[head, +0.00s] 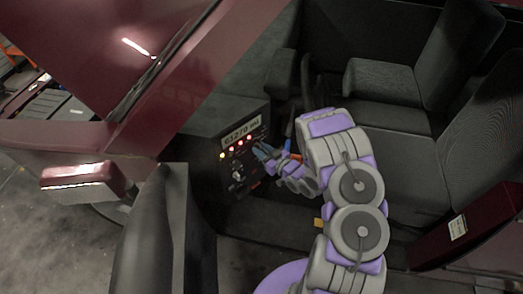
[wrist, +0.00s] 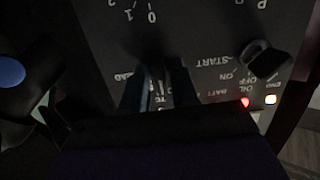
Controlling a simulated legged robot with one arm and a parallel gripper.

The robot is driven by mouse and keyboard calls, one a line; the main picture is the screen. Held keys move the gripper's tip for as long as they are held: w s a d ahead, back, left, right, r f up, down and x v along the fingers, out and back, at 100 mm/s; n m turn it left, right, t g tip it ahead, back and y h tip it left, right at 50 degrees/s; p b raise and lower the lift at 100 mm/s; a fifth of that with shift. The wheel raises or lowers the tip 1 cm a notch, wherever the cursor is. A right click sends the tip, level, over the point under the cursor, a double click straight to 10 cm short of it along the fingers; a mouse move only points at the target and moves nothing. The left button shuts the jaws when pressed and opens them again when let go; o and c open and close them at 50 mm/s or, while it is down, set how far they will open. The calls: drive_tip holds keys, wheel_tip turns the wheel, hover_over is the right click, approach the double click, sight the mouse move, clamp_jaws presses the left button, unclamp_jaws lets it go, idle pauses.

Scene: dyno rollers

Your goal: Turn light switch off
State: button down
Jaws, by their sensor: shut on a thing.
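The control panel (head: 240,150) is dark, with a lit display and several small lamps, and sits left of my gripper in the head view. In the wrist view the panel (wrist: 205,25) appears upside down, with white marks 0, 1 and 2 near the top. My gripper (head: 264,152) reaches the panel's right side. In the wrist view its two dark fingers (wrist: 161,80) are close together at the panel, below the 0 and 1 marks. They are shut on what appears to be the light switch, a dark knob mostly hidden between them. I cannot tell its exact setting.
Dark seats (head: 405,95) are at the right, and a maroon body panel (head: 60,135) is at the left.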

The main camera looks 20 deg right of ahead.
drive_tip(key=c, duration=1.2)
unclamp_jaws()
drive_tip(key=shift+d, duration=0.1)
drive_tip(key=shift+o, duration=0.2)
drive_tip(key=p+v, duration=0.2)
drive_tip(key=v, duration=1.5)
drive_tip(key=shift+s, duration=0.15)
drive_tip(key=shift+d+f, duration=0.1)
drive_tip(key=shift+d, duration=0.1)
